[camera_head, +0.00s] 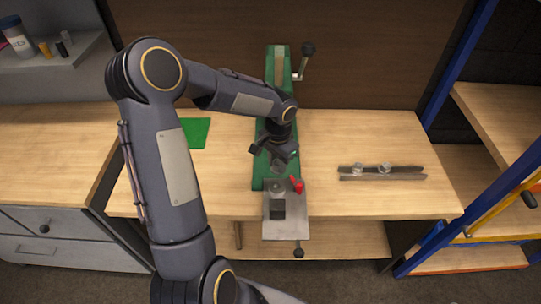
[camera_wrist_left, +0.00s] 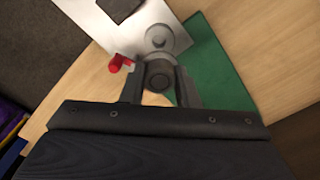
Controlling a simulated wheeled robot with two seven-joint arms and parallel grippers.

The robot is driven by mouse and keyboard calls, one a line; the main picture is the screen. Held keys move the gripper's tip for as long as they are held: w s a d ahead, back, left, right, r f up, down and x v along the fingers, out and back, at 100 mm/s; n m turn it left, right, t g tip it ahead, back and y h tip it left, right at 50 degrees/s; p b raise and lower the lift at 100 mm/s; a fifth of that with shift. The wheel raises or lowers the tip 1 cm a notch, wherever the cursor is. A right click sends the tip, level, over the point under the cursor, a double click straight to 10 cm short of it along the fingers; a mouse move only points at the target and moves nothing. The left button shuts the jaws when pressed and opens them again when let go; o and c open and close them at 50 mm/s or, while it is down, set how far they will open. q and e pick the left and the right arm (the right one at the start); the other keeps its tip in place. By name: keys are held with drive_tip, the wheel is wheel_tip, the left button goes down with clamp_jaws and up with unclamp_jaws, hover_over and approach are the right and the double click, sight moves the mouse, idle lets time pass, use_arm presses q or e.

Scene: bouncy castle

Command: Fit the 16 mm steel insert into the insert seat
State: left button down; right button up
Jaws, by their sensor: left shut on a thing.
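My left gripper (camera_head: 281,163) is above the front end of a green base (camera_head: 257,178). In the left wrist view, its two fingers (camera_wrist_left: 160,88) are shut on a small dark grey cylinder (camera_wrist_left: 157,80), which looks like the steel insert. A round grey metal piece with a central hole (camera_wrist_left: 160,38), which looks like the insert seat, lies just beyond the held insert. It also shows in the head view (camera_head: 278,187) at the back of a metal plate (camera_head: 299,228). The gap between insert and seat cannot be judged. My right gripper is out of view.
A red lever (camera_head: 297,184) stands right beside the seat. A dark square block (camera_head: 278,208) is on the plate. A metal bar with knobs (camera_head: 382,174) lies at the right of the bench, a green sheet (camera_head: 196,132) at the left. The bench (camera_head: 350,130) is otherwise clear.

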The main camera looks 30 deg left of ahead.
sight(277, 174)
use_arm(q)
drive_tip(key=shift+d+f, duration=0.15)
drive_tip(key=shift+f, duration=0.15)
drive_tip(key=shift+f+b, duration=0.3)
drive_tip(key=shift+b, duration=0.1)
drive_tip(key=shift+f+b, duration=0.55)
drive_tip(key=shift+f, duration=0.3)
drive_tip(key=shift+f+b, duration=0.9)
drive_tip(key=shift+f, duration=0.4)
drive_tip(key=shift+s+f+b, duration=0.1)
drive_tip(key=shift+f+b, duration=0.25)
drive_tip(key=shift+b, duration=0.35)
drive_tip(key=shift+f, duration=0.2)
drive_tip(key=shift+f+b, duration=0.35)
drive_tip(key=shift+b, duration=0.15)
drive_tip(key=shift+f, duration=0.1)
drive_tip(key=shift+f+b, duration=0.2)
drive_tip(key=shift+b, duration=0.15)
